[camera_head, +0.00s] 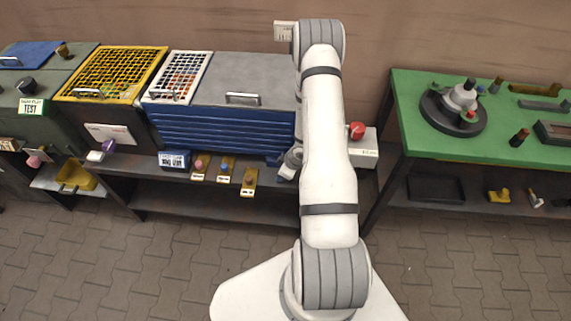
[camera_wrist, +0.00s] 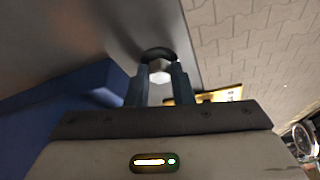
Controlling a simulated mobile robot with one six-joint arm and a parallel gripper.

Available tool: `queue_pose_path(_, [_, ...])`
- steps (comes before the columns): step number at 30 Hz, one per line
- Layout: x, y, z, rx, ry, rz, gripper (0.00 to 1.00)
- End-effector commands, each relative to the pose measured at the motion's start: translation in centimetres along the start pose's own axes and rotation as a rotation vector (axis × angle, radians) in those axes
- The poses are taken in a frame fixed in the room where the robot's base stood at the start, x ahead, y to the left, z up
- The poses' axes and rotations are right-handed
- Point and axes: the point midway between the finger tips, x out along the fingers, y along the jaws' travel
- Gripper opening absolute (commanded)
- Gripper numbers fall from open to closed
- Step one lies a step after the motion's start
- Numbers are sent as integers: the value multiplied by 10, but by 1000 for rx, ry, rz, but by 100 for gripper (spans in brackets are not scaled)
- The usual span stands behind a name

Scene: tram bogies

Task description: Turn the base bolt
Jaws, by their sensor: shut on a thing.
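In the wrist view my gripper (camera_wrist: 160,78) has its two dark fingers closed on either side of a small light hex-shaped bolt head (camera_wrist: 159,66). A dark round collar (camera_wrist: 157,53) shows just beyond the bolt head. I take this as the base bolt; its lower part is hidden by the fingers. In the camera_head view my arm reaches away over the bench, and my gripper is mostly hidden behind the arm at the bench front, so the bolt does not show there.
A blue louvred cabinet (camera_head: 220,132) stands left of my arm. Labelled yellow-brown plates (camera_head: 226,168) sit along the shelf front. A red knob (camera_head: 357,130) on a white box (camera_head: 364,150) is right of the arm. A green table (camera_head: 440,145) stands further right. Paved floor (camera_head: 150,260) is open in front.

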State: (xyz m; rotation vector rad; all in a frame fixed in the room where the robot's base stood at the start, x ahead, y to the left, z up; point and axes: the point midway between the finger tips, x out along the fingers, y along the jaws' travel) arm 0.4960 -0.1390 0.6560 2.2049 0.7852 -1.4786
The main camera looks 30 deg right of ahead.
Motion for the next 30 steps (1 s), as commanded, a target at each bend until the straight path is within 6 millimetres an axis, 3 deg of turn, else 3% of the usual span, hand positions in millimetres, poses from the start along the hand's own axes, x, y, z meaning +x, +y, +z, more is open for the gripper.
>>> queue_pose_path(10, [-2, -1, -4, -141, 8, -60, 0])
queue_pose_path(27, [0, -1, -3, -167, 9, -71, 0])
queue_pose_path(28, [0, -1, -3, -167, 8, -71, 23])
queue_pose_path(30, [0, -1, -3, -166, 7, -71, 28])
